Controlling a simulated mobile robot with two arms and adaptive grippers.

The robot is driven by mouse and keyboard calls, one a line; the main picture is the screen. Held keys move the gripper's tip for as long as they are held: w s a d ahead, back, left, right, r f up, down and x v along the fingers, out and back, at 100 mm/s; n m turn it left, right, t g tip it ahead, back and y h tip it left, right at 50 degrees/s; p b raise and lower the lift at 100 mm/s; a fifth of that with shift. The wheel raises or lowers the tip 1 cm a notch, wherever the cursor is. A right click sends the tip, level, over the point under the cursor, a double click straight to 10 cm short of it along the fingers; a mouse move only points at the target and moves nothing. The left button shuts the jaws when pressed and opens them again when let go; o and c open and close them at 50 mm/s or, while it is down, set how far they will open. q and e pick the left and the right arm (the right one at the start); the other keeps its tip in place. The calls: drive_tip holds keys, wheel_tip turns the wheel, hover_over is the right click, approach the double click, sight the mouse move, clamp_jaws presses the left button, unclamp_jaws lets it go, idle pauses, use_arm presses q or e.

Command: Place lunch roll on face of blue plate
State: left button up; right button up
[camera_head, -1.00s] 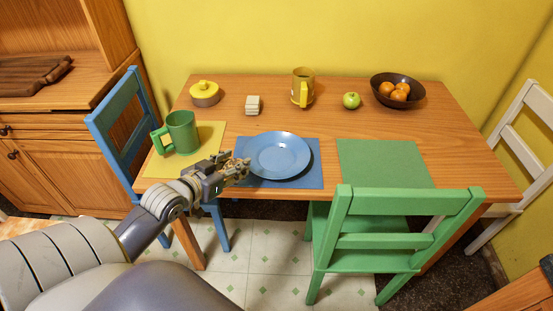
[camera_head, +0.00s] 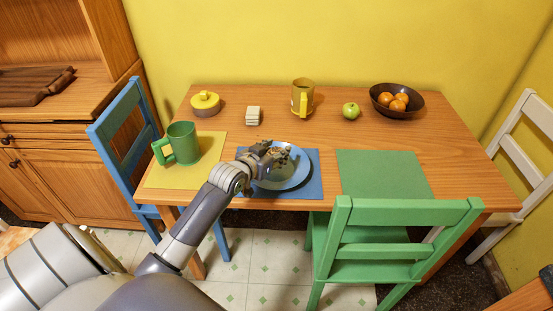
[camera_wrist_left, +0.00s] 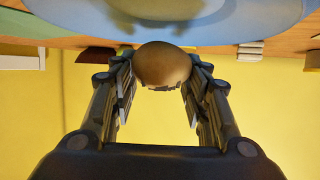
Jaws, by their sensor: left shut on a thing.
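The lunch roll (camera_wrist_left: 162,65) shows in the left wrist view as a brown, rounded thing between the fingertips of my left gripper (camera_wrist_left: 160,78). The gripper is shut on it. In the head view my left gripper (camera_head: 272,158) is over the left part of the blue plate (camera_head: 293,178), and the roll cannot be made out there. The plate rests on a blue mat (camera_head: 312,190) at the table's near edge. Its blue surface (camera_wrist_left: 240,22) fills the top of the left wrist view, close to the roll. I cannot tell whether the roll touches it. My right gripper is not in view.
A green mug (camera_head: 182,143) stands on the yellow mat (camera_head: 208,150) left of the arm. A yellow mug (camera_head: 302,98), green apple (camera_head: 350,109) and fruit bowl (camera_head: 397,113) stand farther back. A green chair (camera_head: 400,240) is at the right front. The green mat (camera_head: 383,175) is bare.

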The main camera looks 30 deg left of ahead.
use_arm(q)
drive_tip(key=shift+w, duration=0.3)
drive_tip(key=shift+d+f, duration=0.1)
drive_tip(key=shift+f, duration=1.7)
drive_tip(key=shift+f, duration=0.1)
drive_tip(key=o, duration=1.1)
drive_tip(key=shift+c, duration=0.2)
